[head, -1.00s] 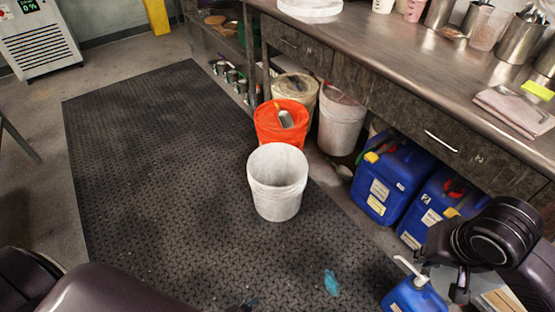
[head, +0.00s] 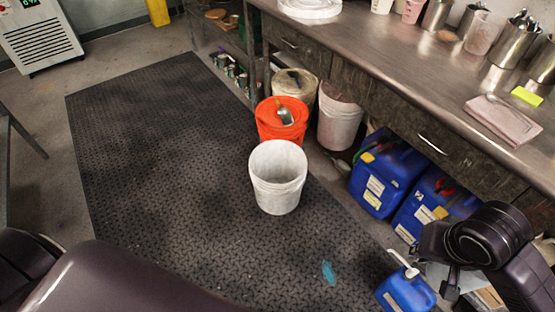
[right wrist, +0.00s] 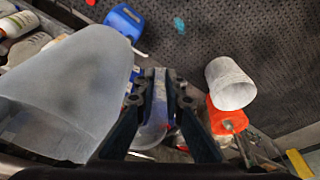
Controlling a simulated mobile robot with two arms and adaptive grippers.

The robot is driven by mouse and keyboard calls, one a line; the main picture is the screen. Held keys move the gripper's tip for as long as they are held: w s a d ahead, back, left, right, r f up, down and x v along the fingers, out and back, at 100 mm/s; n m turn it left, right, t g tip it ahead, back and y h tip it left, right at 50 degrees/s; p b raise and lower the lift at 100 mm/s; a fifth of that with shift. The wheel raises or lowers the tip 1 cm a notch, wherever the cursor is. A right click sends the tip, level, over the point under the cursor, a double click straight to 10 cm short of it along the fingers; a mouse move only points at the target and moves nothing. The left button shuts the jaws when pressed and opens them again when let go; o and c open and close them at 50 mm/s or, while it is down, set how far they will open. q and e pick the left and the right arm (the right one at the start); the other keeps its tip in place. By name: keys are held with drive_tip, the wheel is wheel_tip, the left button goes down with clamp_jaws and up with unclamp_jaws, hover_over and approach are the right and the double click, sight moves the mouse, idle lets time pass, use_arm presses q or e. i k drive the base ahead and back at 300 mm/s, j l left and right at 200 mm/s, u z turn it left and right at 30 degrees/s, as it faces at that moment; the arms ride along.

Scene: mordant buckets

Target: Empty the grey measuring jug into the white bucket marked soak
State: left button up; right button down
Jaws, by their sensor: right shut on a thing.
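A white bucket (head: 278,192) stands upright and open on the dark mat. No soak mark can be read on it. It also shows in the right wrist view (right wrist: 231,85). My right gripper (right wrist: 160,80) is shut. The grey measuring jug (right wrist: 70,85), translucent and large, fills the left of the right wrist view beside the fingers. The hold itself is partly hidden by the fingers. In the head view the right gripper is at the lower right, right of the bucket and apart from it; the jug is not clear there. My left gripper is out of view.
An orange bucket (head: 272,132) with a scoop on top stands behind the white one. A second whitish bucket (head: 340,122) and blue canisters (head: 385,180) are under the workbench (head: 420,60). A small blue jug (head: 405,295) stands low right. The mat (head: 150,170) is clear to the left.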

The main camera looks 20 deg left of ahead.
sight(278, 169)
drive_tip(key=i+j, duration=0.2)
drive_tip(key=j, duration=0.2)
drive_tip(key=i+j, duration=0.25)
drive_tip(key=j, duration=0.2)
drive_tip(key=i+j, duration=0.2)
drive_tip(key=j, duration=0.2)
drive_tip(key=i+j, duration=0.25)
drive_tip(key=j, duration=0.2)
drive_tip(key=i+j, duration=0.2)
drive_tip(key=j, duration=0.2)
drive_tip(key=i+j, duration=0.2)
drive_tip(key=j, duration=0.2)
